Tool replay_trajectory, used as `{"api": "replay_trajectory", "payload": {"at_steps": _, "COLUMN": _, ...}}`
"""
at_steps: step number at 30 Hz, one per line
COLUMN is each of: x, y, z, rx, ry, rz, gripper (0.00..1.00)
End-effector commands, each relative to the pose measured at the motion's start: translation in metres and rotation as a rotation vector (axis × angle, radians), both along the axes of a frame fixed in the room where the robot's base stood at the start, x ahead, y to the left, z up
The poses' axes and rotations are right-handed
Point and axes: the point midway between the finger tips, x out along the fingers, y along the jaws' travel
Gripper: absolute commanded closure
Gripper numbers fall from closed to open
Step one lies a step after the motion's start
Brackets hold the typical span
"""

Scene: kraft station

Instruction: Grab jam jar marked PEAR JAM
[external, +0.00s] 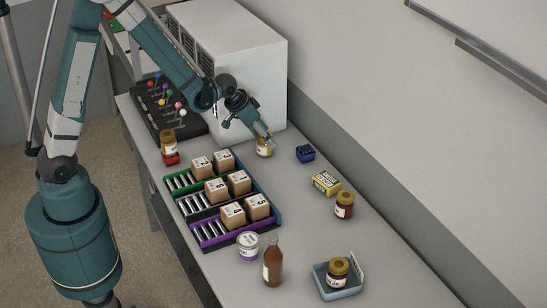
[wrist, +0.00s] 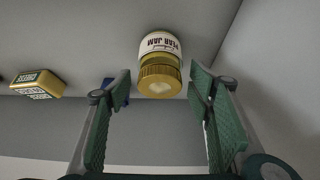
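The jam jar marked PEAR JAM (wrist: 160,48) has a gold lid and a white label with dark letters, which read upside down in the wrist view. In the external view the jar (external: 264,150) stands upright on the table in front of the white box-shaped machine. My gripper (external: 264,135) is right at its top, tilted down toward it. In the wrist view the green-padded fingers of my gripper (wrist: 160,85) are spread apart, with the lid showing between them and a gap on each side. I cannot tell how far down the fingers reach. Nothing is held.
The white machine (external: 235,65) stands close behind my gripper. A blue block (external: 305,153), a yellow box (external: 326,182) and another jar (external: 344,206) are to the right. Cartons in coloured racks (external: 215,230) stand in front. A jar (external: 168,140) sits on a red base at left.

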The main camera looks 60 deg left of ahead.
Motion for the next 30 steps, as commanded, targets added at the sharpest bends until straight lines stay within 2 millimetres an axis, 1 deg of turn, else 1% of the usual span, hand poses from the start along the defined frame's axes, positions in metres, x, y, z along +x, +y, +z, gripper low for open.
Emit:
{"api": "replay_trajectory", "payload": {"at_steps": 1, "x": 0.000, "y": 0.000, "z": 0.000, "rx": 0.000, "ry": 0.000, "rz": 0.000, "gripper": 0.56}}
{"api": "replay_trajectory", "payload": {"at_steps": 6, "x": 0.000, "y": 0.000, "z": 0.000, "rx": 0.000, "ry": 0.000, "rz": 0.000, "gripper": 0.78}}
{"api": "replay_trajectory", "payload": {"at_steps": 7, "x": 0.000, "y": 0.000, "z": 0.000, "rx": 0.000, "ry": 0.000, "rz": 0.000, "gripper": 0.80}}
{"api": "replay_trajectory", "payload": {"at_steps": 17, "x": 0.000, "y": 0.000, "z": 0.001, "rx": 0.000, "ry": 0.000, "rz": 0.000, "gripper": 0.81}}
{"api": "replay_trajectory", "payload": {"at_steps": 18, "x": 0.000, "y": 0.000, "z": 0.002, "rx": 0.000, "ry": 0.000, "rz": 0.000, "gripper": 0.83}}
{"api": "replay_trajectory", "payload": {"at_steps": 19, "x": 0.000, "y": 0.000, "z": 0.003, "rx": 0.000, "ry": 0.000, "rz": 0.000, "gripper": 0.84}}
{"api": "replay_trajectory", "payload": {"at_steps": 20, "x": 0.000, "y": 0.000, "z": 0.004, "rx": 0.000, "ry": 0.000, "rz": 0.000, "gripper": 0.87}}
{"api": "replay_trajectory", "payload": {"at_steps": 26, "x": 0.000, "y": 0.000, "z": 0.017, "rx": 0.000, "ry": 0.000, "rz": 0.000, "gripper": 0.87}}
{"api": "replay_trajectory", "payload": {"at_steps": 30, "x": 0.000, "y": 0.000, "z": 0.031, "rx": 0.000, "ry": 0.000, "rz": 0.000, "gripper": 0.87}}
